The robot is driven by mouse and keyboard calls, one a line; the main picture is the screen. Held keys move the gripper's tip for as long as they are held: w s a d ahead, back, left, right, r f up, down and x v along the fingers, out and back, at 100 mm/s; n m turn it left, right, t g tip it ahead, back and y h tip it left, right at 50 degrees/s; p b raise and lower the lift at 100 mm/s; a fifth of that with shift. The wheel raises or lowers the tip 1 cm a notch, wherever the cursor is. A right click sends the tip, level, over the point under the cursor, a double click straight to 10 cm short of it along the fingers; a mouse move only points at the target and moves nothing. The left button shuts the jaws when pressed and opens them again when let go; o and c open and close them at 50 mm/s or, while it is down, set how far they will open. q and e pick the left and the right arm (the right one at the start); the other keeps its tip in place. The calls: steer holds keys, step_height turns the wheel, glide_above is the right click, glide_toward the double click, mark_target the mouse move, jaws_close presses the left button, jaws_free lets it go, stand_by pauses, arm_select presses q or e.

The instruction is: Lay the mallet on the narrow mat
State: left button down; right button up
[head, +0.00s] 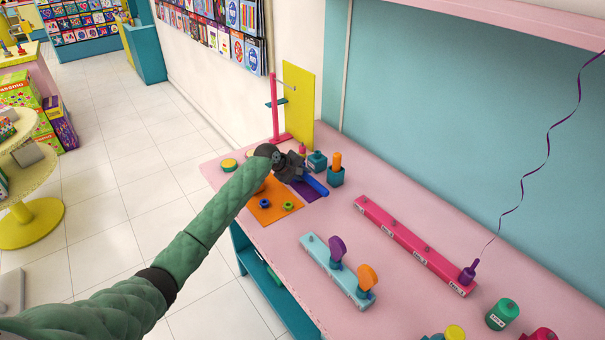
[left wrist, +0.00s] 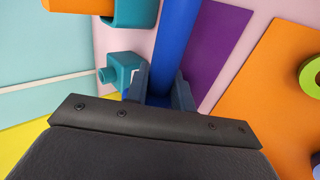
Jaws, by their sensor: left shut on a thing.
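The mallet shows as a blue rod (head: 316,186), and it also shows in the left wrist view (left wrist: 178,40). My left gripper (head: 304,174) is shut on it near the back of the pink table. I cannot make out the mallet's head. The narrow mat is the purple one (head: 307,194), lying just beside and under the rod; it also shows in the left wrist view (left wrist: 214,52), right of the rod. Whether the rod touches the mat I cannot tell. My right gripper is not in view.
A wider orange mat (head: 266,212) with small rings lies nearer the table's left edge. Teal holders (head: 336,178), one with an orange peg, stand close behind the gripper. A yellow panel (head: 298,100) and pink stand are at the back. A long pink bar (head: 410,243) lies to the right.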

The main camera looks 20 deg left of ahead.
arm_select(q)
steer(key=shift+f, duration=0.55)
stand_by(0.4)
steer(key=c, duration=1.1)
jaws_free()
